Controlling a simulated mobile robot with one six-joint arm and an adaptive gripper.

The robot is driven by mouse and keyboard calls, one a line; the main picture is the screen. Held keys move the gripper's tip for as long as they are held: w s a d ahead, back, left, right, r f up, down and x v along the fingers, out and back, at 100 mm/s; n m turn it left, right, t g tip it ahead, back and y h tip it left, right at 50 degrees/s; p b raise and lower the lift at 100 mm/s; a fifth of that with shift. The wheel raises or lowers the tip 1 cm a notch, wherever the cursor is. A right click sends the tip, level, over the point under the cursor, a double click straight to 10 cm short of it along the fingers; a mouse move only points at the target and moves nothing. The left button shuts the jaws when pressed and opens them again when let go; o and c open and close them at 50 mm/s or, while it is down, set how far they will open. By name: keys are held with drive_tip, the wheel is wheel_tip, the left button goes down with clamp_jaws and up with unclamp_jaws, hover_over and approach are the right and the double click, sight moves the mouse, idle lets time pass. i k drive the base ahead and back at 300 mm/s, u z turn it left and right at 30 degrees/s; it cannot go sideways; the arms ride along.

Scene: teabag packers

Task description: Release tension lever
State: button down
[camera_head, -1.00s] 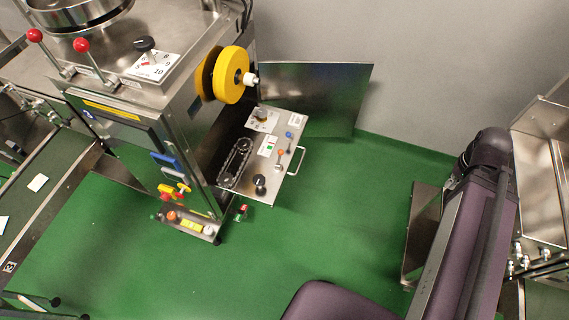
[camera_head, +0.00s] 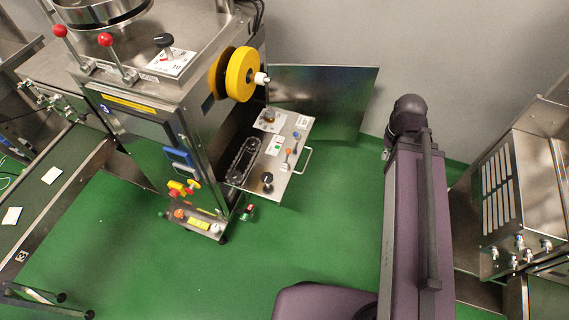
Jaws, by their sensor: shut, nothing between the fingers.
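The teabag machine (camera_head: 150,105) stands at the left. A steel side panel (camera_head: 255,187) juts from its right side and carries a small orange-tipped lever (camera_head: 287,153), a blue knob (camera_head: 296,135) and black knobs. Two red-ball levers (camera_head: 106,40) stand upright on the machine's top. I cannot tell from the labels which one is the tension lever. A yellow roll (camera_head: 243,74) sits above the side panel. My purple arm is at the right, clear of the machine. My gripper is not in view.
A steel door (camera_head: 325,100) stands open behind the side panel. A control box (camera_head: 197,223) with buttons projects at the machine's lower front. A conveyor (camera_head: 50,200) with white packets runs at the left. Steel equipment (camera_head: 515,190) stands at the right. Green floor lies clear between.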

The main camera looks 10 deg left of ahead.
sight(288, 151)
drive_tip(key=u, duration=0.65)
drive_tip(key=k, duration=0.6)
drive_tip(key=i, duration=0.6)
drive_tip(key=u, duration=0.1)
